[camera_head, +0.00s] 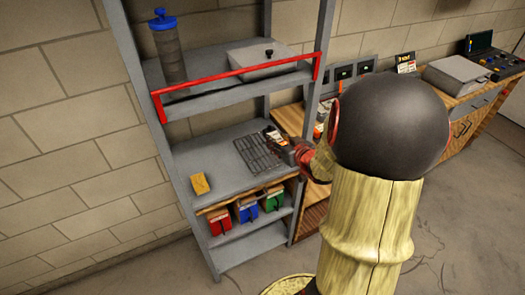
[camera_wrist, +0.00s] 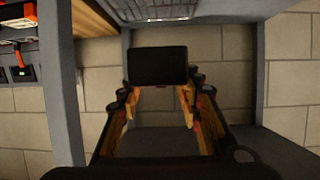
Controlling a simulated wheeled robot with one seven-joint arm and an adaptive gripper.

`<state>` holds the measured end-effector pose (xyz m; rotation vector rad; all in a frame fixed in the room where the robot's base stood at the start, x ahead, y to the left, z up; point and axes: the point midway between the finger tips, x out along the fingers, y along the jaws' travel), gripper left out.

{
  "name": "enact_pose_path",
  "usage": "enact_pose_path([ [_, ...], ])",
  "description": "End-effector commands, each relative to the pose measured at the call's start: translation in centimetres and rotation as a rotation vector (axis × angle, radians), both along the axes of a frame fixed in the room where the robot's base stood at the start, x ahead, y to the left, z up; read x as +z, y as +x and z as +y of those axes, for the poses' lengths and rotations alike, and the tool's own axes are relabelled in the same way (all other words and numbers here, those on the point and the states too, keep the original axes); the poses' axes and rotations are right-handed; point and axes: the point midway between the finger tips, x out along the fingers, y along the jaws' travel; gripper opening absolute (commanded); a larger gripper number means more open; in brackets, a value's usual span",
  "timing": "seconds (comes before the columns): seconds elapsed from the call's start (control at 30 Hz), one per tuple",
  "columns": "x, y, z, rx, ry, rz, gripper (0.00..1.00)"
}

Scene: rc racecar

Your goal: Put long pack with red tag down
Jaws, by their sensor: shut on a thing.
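The long pack (camera_wrist: 158,65) shows as a dark block between the fingertips of my gripper (camera_wrist: 158,90) in the wrist view. In the head view the pack (camera_head: 275,138) is a small dark shape with light and orange-red patches, at the tip of my gripper (camera_head: 296,153). It is over or beside the dark wire grid (camera_head: 252,154) on the middle shelf. I cannot tell whether it touches the grid. My gripper is shut on the pack. No red tag can be clearly made out, and my arm hides part of the area to the right.
The grey rack's middle shelf (camera_head: 193,160) holds a yellow block (camera_head: 200,184). Red (camera_head: 220,222), blue (camera_head: 246,208) and green (camera_head: 272,199) boxes stand below. A red rail (camera_head: 235,73) crosses the upper shelf. A wooden workbench (camera_head: 457,98) stands to the right.

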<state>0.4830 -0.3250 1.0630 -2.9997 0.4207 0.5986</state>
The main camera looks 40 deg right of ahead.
Motion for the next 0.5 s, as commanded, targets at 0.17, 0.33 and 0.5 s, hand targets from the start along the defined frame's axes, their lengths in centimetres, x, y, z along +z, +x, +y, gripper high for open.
enact_pose_path([
  [0.17, -0.5, -0.5, 2.3, 0.045, 0.001, -0.001, 0.0],
  [0.33, -1.8, 1.5, 1.4, 0.045, 0.001, -0.002, 0.0],
  [0.5, -3.6, 4.8, -0.4, 0.045, 0.001, -0.002, 0.0],
])
